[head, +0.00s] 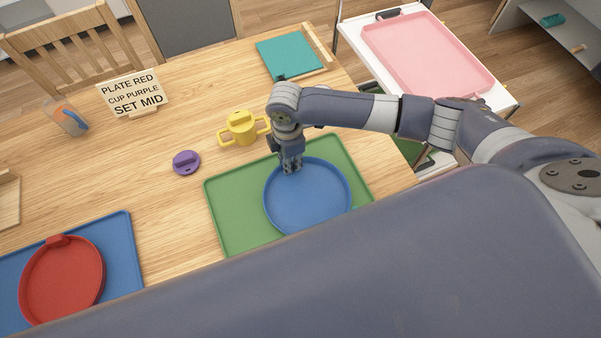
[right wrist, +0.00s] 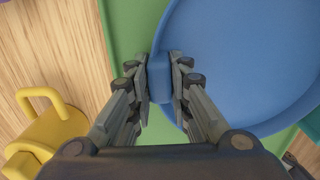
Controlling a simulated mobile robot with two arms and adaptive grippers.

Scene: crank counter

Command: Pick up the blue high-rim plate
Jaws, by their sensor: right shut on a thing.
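The blue high-rim plate (head: 310,200) is round and sits over the green mat (head: 225,225) in the head view. My right gripper (head: 291,167) points down at the plate's upper-left rim. In the right wrist view the right gripper (right wrist: 161,82) is shut on a small blue tab at the rim of the plate (right wrist: 250,60), one finger on each side. I cannot tell whether the plate touches the mat. My left gripper is not in view.
A yellow two-handled cup (head: 242,130) and a purple lid (head: 186,162) stand left of the gripper. A red plate (head: 62,280) lies on a blue mat (head: 128,250). A sign (head: 133,93), a clear cup (head: 68,118) and a teal board (head: 288,55) are farther back. A pink tray (head: 425,50) stands right.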

